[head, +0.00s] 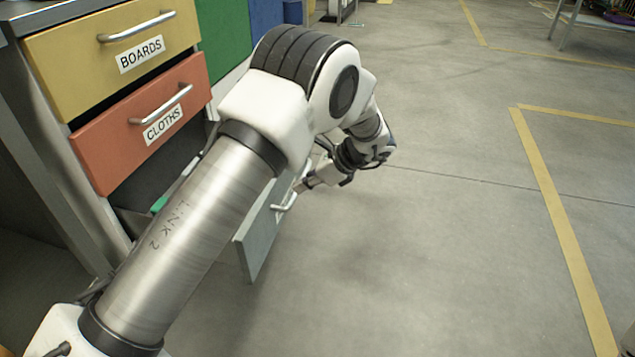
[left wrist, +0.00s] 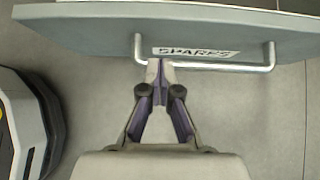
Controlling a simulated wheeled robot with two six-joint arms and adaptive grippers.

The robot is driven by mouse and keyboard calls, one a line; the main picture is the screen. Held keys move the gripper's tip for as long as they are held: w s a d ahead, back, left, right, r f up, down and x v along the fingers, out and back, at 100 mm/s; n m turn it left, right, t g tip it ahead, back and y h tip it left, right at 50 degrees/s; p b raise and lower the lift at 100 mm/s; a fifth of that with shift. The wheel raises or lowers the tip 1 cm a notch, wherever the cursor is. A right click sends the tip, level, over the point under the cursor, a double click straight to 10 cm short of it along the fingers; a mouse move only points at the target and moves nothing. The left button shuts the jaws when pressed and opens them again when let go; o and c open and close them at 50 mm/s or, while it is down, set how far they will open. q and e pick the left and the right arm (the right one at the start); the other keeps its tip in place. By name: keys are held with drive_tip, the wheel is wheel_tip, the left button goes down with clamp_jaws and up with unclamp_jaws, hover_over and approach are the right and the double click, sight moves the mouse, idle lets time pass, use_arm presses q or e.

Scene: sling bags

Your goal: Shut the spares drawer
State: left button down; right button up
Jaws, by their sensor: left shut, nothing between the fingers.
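The spares drawer (head: 258,243) is the lowest one and is pulled out, its grey front standing off the cabinet in the head view. In the left wrist view its front (left wrist: 90,34) carries a SPARES label (left wrist: 195,52) and a silver bar handle (left wrist: 225,67). My left gripper (left wrist: 158,64) is shut and empty, its fingertips at the handle bar near its left end. I cannot tell if they touch it. In the head view my left gripper (head: 300,186) is beside the drawer front, and my arm hides much of the drawer. My right gripper is not in view.
Above it, the red CLOTHS drawer (head: 105,145) and yellow BOARDS drawer (head: 75,55) have silver handles. A green panel (head: 223,38) stands behind. A small green thing (head: 160,204) shows in the open drawer. The floor (head: 440,240) to the right is clear, with yellow lines.

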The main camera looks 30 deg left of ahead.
use_arm(q)
drive_tip(key=a+b, duration=0.1)
drive_tip(key=a, duration=0.1)
drive_tip(key=s+a, duration=0.1)
drive_tip(key=a, duration=0.1)
drive_tip(key=shift+a+f+b, duration=0.15)
drive_tip(key=shift+f+b, duration=0.05)
drive_tip(key=shift+b, duration=0.15)
drive_tip(key=shift+a, duration=0.1)
drive_tip(key=s+a+p, duration=0.2)
drive_tip(key=s+a, duration=0.1)
drive_tip(key=a, duration=1.1)
drive_tip(key=s+a+p, duration=0.2)
drive_tip(key=s+a, duration=0.1)
drive_tip(key=a, duration=1.1)
drive_tip(key=shift+s, duration=0.4)
